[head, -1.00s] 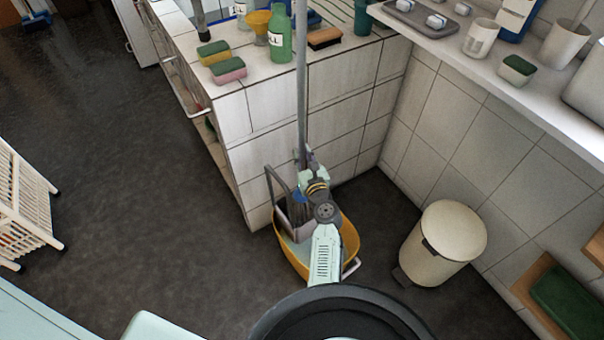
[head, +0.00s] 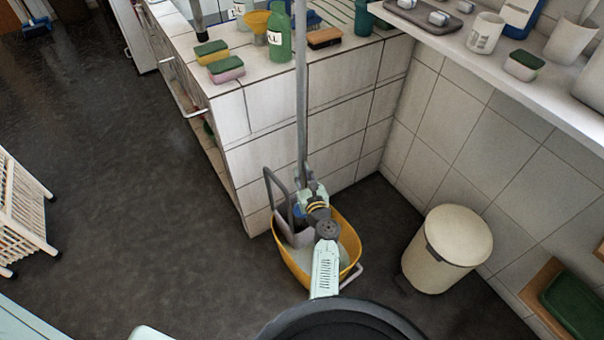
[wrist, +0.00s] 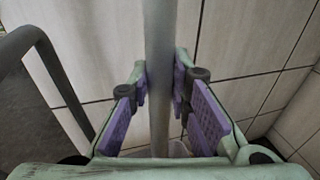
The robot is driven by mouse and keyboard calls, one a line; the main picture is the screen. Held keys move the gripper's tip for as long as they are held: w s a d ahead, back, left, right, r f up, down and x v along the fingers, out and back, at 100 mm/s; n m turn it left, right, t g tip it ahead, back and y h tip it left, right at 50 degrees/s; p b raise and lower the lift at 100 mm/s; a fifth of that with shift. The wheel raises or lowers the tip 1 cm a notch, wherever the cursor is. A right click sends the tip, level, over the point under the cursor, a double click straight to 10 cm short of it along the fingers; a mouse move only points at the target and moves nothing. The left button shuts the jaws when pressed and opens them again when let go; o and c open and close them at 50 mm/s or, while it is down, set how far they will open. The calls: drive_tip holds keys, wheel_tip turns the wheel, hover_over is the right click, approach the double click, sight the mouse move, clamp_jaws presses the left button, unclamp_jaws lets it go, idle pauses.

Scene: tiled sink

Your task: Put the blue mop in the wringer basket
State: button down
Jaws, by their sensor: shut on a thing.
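My gripper (head: 309,184) is shut on the grey pole of the blue mop (head: 302,95). In the wrist view the purple finger pads (wrist: 160,90) stand on both sides of the pole (wrist: 160,35), which looks upright. The grey wringer basket (head: 291,236) sits on the left side of the yellow bucket (head: 348,226), below my gripper. A small patch of blue shows at the basket's opening, just left of my wrist. Most of the mop head is hidden by my arm and gripper, so I cannot tell how deep it sits.
The wringer's grey lever (head: 268,190) rises left of my gripper; it also shows in the wrist view (wrist: 52,75). The tiled counter (head: 262,120) stands close behind the bucket. A cream pedal bin (head: 455,240) is at the right. Dark floor at the left is open, up to a white rack (head: 20,215).

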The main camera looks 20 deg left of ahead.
drive_tip(key=c, duration=1.5)
unclamp_jaws()
drive_tip(key=shift+r, duration=0.15)
drive_tip(key=shift+b+v, duration=0.4)
drive_tip(key=shift+v, duration=5.6)
